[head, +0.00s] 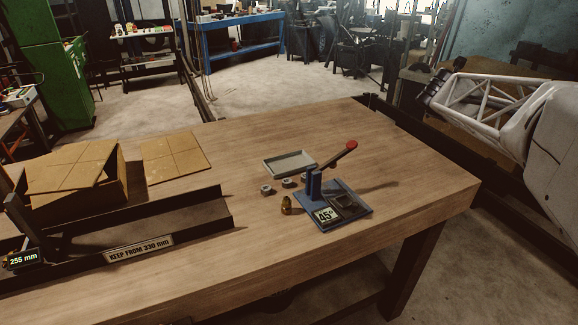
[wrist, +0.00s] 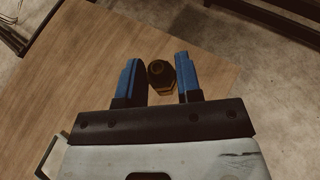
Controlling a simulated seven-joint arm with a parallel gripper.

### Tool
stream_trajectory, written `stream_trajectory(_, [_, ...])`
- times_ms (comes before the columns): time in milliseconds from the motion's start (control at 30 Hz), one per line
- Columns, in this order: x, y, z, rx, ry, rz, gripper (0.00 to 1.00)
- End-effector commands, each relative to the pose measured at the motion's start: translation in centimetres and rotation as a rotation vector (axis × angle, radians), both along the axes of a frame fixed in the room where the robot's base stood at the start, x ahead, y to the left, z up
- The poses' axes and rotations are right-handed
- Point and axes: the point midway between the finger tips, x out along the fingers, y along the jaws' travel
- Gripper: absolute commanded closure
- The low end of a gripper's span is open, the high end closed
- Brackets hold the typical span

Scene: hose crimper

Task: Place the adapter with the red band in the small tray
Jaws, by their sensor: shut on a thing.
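My gripper (wrist: 158,78) shows in the wrist view with its two blue fingers on either side of a dark brass fitting (wrist: 160,74), and it is shut on it. The fitting has a hexagonal lower part and a round opening on top. No red band can be made out on it. The table shows below it. In the head view the small grey tray (head: 272,171) lies flat on the table and looks empty. A brass fitting (head: 286,206) stands on the table in front of it. My gripper cannot be made out in the head view.
A blue crimper (head: 315,188) with a red-knobbed lever and a "45°" plate stands right of the tray. Several small metal nuts (head: 266,189) lie between them. A black rail (head: 190,225) and cardboard box (head: 75,190) fill the left. The table's right part (head: 400,160) is clear.

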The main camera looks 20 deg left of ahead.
Motion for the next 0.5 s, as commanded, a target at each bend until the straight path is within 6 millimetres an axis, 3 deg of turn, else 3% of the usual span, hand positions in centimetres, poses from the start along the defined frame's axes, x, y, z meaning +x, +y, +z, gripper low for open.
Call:
stream_trajectory(167, [-0.8,3.8,0.2,-0.001,0.007,-0.034,0.97])
stream_trajectory(500, [-2.5,10.6,-1.8,0.0,0.01,-0.095,0.97])
